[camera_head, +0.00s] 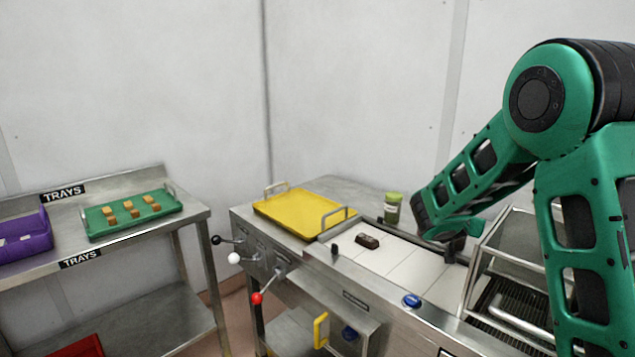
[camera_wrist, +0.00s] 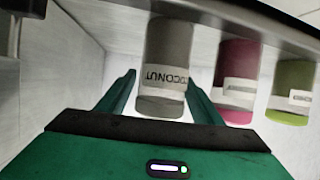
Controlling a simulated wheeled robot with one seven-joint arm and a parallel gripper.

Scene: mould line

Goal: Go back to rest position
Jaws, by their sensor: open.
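My gripper (camera_wrist: 160,85) is open in the wrist view, its two green fingers apart. A grey jar labelled COCONUT (camera_wrist: 165,60) shows between the fingers, upside down in the picture; I cannot tell how far it is from them. No finger is clearly touching it. In the head view my green arm reaches down from the right over the line, and my gripper is mostly hidden behind the arm.
Beside the coconut jar are a magenta jar (camera_wrist: 237,75) and a green jar (camera_wrist: 291,90). A green-lidded jar (camera_head: 393,208) stands behind the line. A dark brown block (camera_head: 367,241) lies on the pale belt (camera_head: 400,262), near a yellow tray (camera_head: 300,212). A green tray (camera_head: 95,222) with several pieces is left.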

